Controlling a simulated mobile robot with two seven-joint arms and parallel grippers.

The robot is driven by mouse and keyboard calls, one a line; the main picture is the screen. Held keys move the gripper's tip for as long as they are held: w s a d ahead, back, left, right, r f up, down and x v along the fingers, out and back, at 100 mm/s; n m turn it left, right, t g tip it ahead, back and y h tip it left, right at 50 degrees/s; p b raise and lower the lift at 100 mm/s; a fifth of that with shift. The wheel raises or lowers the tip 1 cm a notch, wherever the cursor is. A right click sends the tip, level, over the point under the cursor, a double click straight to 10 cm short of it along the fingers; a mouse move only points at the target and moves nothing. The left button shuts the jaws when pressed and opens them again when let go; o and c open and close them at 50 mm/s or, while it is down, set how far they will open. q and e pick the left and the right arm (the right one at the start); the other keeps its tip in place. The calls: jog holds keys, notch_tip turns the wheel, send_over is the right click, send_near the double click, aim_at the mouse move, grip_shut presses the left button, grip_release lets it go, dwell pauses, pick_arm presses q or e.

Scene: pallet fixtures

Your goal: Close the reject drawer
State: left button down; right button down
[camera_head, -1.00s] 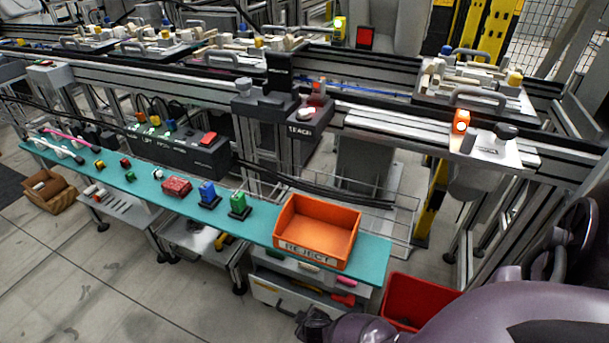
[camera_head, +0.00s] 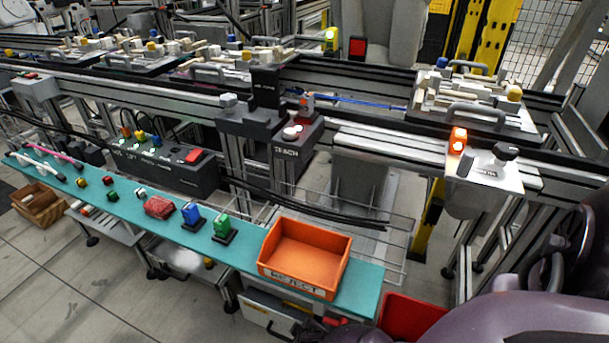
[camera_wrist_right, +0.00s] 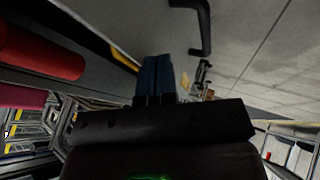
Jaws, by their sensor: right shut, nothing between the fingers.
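A pale drawer (camera_head: 265,312) with a dark handle (camera_head: 280,328) sits under the teal shelf, below the orange bin marked REJECT (camera_head: 305,258). It appears pulled out, with coloured items inside; its lower part is cut off by the frame edge. In the right wrist view a black handle (camera_wrist_right: 197,28) stands out from a pale panel (camera_wrist_right: 128,20), with a red cylinder (camera_wrist_right: 40,52) to the left. My right gripper (camera_wrist_right: 156,75) is shut and empty, its blue fingers pointing towards the panel's edge and appearing apart from the handle. My left gripper is out of view.
The teal shelf (camera_head: 360,287) overhangs the drawer and carries several small coloured blocks. A red crate (camera_head: 408,315) stands right of the drawer, beside my purple right arm. Bare floor (camera_head: 130,315) lies in front to the left.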

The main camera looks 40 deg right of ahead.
dwell(0.3)
jog(key=shift+w+d, duration=0.2)
jog(key=shift+d, duration=0.35)
jog(key=shift+w+d, duration=0.15)
jog(key=shift+d, duration=0.35)
jog(key=shift+w+d+f, duration=0.1)
jog(key=shift+w+d, duration=0.05)
jog(key=shift+d, duration=0.1)
jog(key=shift+a, duration=0.15)
